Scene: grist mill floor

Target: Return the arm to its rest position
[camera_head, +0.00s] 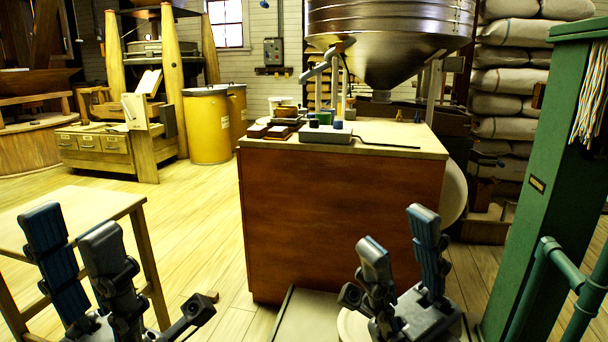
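My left gripper (75,236) is at the lower left, in front of a light wooden table (95,206). Its two blue-padded fingers point up and stand apart, with nothing seen between them. My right gripper (400,240) is at the lower middle right, in front of the brown wooden cabinet (340,215). Its fingers also point up and stand apart, with nothing between them. Both grippers are below the cabinet top and look clear of it.
The cabinet top holds a grey tray (326,134) with small coloured items and a thin dark rod. A metal hopper (390,35) hangs above it. A green post with rails (540,180) stands close on the right. Yellow drums (206,125) stand behind open floor at left.

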